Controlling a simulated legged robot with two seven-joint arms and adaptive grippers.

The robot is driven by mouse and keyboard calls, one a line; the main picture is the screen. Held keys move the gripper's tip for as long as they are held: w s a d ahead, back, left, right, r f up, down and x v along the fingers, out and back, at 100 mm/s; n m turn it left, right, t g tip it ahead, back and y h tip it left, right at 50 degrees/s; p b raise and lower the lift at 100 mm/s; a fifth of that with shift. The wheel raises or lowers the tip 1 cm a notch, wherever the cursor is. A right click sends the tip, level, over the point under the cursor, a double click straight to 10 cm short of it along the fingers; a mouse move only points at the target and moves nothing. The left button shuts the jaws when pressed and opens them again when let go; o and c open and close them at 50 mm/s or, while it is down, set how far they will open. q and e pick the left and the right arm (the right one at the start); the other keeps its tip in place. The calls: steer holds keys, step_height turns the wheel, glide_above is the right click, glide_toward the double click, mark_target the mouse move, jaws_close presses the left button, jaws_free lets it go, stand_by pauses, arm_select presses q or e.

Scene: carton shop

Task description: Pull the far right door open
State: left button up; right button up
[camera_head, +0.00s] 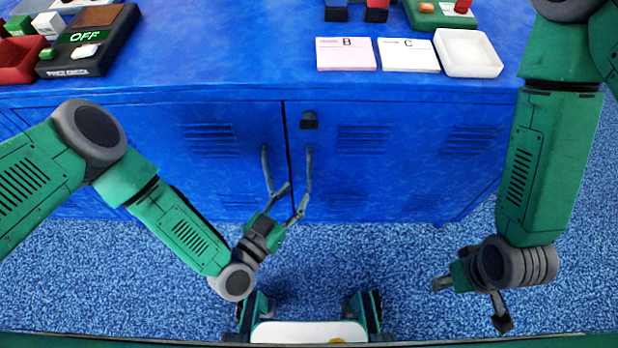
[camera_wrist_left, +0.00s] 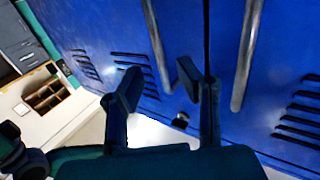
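The far right blue door (camera_head: 400,175) is closed, with a vertical grey handle (camera_head: 309,165) near its left edge and a black knob (camera_head: 309,120) above it. The wrist view appears upside down; there this handle (camera_wrist_left: 158,35) lies at the left, across the gap between the fingertips. My left gripper (camera_head: 291,197) is open in front of the two handles. I cannot tell whether it touches the handle. My right gripper (camera_head: 470,300) is open and empty, low at the right over the floor.
The neighbouring closed door (camera_head: 225,145) has its own handle (camera_head: 266,165), close to my left fingers. Above, the blue top (camera_head: 240,50) bears cards B (camera_head: 346,54) and C (camera_head: 408,55), a white tray (camera_head: 467,75) and an OFF box (camera_head: 90,40). The carpet in front is clear.

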mark_target(308, 178)
arm_select(q)
steer(key=b+x, duration=0.1)
steer(key=x, duration=0.5)
jaws_close()
